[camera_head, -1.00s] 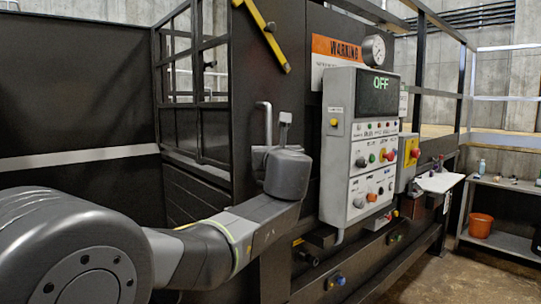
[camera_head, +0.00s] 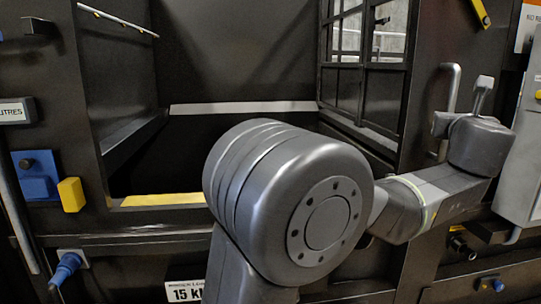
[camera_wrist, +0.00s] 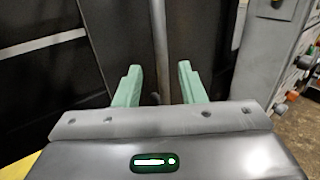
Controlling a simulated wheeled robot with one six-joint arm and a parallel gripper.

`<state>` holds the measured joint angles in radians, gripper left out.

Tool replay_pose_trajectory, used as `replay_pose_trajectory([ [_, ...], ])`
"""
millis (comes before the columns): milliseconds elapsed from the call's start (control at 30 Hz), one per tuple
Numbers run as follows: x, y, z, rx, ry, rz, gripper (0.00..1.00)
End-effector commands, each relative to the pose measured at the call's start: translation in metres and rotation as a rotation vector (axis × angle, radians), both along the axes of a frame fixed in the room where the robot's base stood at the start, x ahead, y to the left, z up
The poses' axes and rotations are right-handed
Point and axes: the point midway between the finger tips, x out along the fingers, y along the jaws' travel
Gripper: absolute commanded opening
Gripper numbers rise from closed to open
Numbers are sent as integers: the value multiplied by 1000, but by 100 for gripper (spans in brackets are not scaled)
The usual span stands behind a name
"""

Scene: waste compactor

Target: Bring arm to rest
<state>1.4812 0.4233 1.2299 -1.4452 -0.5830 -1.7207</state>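My arm stretches across the middle of the head view, and its wrist end is at the right, in front of the dark compactor front. My gripper (camera_wrist: 159,82) shows two green fingers standing apart, with nothing held between them. A vertical grey bar handle (camera_wrist: 160,45) appears beyond the fingers, in line with the gap. The handle also shows in the head view (camera_head: 450,100), just left of and behind my wrist end. I cannot tell how far the fingers are from it. The fingers are not clear in the head view.
The compactor's opening (camera_head: 160,165) lies left of my arm, with a yellow sill (camera_head: 160,199). A barred side frame (camera_head: 365,60) stands at the opening's right. The grey control box (camera_head: 522,150) is at the right edge, close to my wrist. A blue knob (camera_head: 66,268) sticks out at lower left.

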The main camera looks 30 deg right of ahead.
Motion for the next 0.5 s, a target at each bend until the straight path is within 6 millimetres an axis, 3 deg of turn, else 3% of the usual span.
replay_pose_trajectory([
  [500,53,-67,2,1,0,2,36],
])
